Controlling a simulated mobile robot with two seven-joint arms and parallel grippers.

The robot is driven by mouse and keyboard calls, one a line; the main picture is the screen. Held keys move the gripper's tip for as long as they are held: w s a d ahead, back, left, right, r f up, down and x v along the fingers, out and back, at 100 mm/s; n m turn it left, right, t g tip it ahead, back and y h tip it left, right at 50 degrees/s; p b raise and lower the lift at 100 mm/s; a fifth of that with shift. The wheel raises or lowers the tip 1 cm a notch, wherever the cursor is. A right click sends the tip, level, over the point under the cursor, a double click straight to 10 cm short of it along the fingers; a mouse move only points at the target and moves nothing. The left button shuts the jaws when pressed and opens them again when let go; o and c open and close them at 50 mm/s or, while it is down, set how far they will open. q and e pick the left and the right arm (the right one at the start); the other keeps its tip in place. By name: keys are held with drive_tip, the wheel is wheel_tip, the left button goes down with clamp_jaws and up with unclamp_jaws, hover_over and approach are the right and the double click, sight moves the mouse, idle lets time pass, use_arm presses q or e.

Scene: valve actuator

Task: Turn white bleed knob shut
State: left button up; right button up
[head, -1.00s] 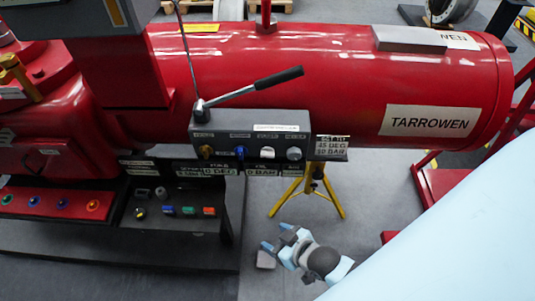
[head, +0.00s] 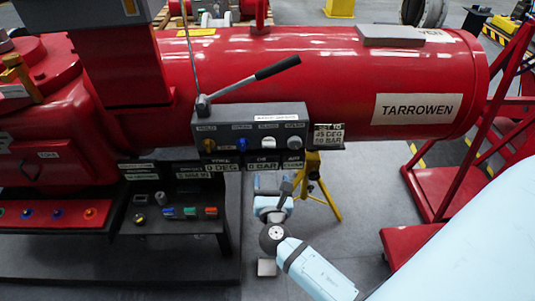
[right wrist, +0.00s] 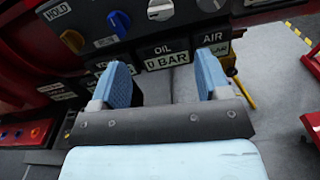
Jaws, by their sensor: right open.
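The white knob (head: 268,146) is third from the left on the grey control box (head: 222,132), under the red cylinder. It also shows at the top edge of the right wrist view (right wrist: 160,10). My right gripper (head: 272,187) is open and empty, below the box's front. In the right wrist view its two blue fingers (right wrist: 162,75) stand apart, with the white knob beyond the gap and touching neither finger. My left gripper is not in view.
Beside the white knob are a blue knob (head: 240,146) and a pale grey knob (head: 294,143). A black-handled lever (head: 250,83) rises above the box. Gauge labels (head: 262,166) hang below it, and a yellow stand (head: 313,178) is behind to the right.

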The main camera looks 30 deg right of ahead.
sight(269, 147)
drive_tip(key=p+x, duration=0.1)
drive_tip(key=x, duration=1.2)
drive_tip(key=shift+p, duration=0.4)
drive_tip(key=shift+w+d, duration=0.2)
drive_tip(key=shift+w, duration=0.15)
drive_tip(key=shift+f, duration=0.1)
drive_tip(key=c, duration=0.9)
